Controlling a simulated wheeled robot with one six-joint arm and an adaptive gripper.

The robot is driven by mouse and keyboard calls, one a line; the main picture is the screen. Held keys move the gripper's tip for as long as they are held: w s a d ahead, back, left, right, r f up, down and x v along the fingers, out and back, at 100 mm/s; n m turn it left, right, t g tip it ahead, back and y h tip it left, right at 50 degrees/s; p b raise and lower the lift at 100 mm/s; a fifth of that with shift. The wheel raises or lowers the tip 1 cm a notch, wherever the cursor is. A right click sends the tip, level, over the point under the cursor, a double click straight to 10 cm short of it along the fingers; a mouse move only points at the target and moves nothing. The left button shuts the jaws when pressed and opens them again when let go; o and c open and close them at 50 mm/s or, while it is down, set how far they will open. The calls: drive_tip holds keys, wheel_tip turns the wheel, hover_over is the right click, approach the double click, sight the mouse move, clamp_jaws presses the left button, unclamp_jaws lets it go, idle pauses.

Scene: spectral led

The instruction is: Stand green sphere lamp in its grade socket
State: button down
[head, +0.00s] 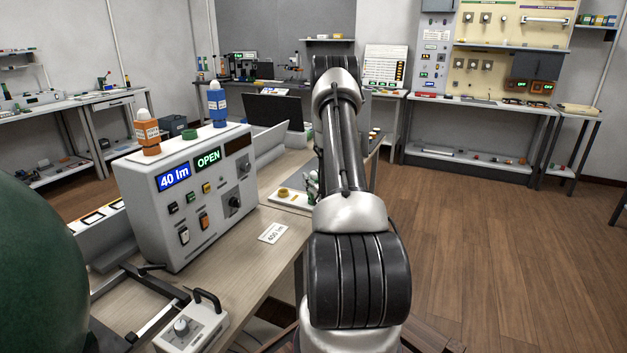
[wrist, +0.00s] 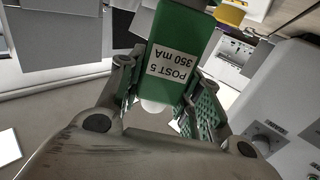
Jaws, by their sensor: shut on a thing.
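A white rounded end shows between the fingers, on the side toward my palm. In the head view, my arm hides most of the gripper and lamp. A green ring socket (head: 190,134) lies empty on top of the grey tester (head: 190,200). It sits between an orange lamp (head: 147,135) and a blue lamp (head: 217,105), both upright with white domes. The tester's displays read "40 lm" and "OPEN".
A "400 lm" card (head: 272,233) lies on the bench before the tester. A white control box (head: 190,327) stands near the front edge. A large dark green rounded thing (head: 35,270) fills the lower left. Open wooden floor (head: 500,230) lies to the right.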

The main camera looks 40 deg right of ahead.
idle(0.4)
drive_tip(key=c, duration=0.9)
unclamp_jaws()
drive_tip(key=shift+v, duration=1.5)
drive_tip(key=v, duration=1.2)
drive_tip(key=shift+r, duration=0.1)
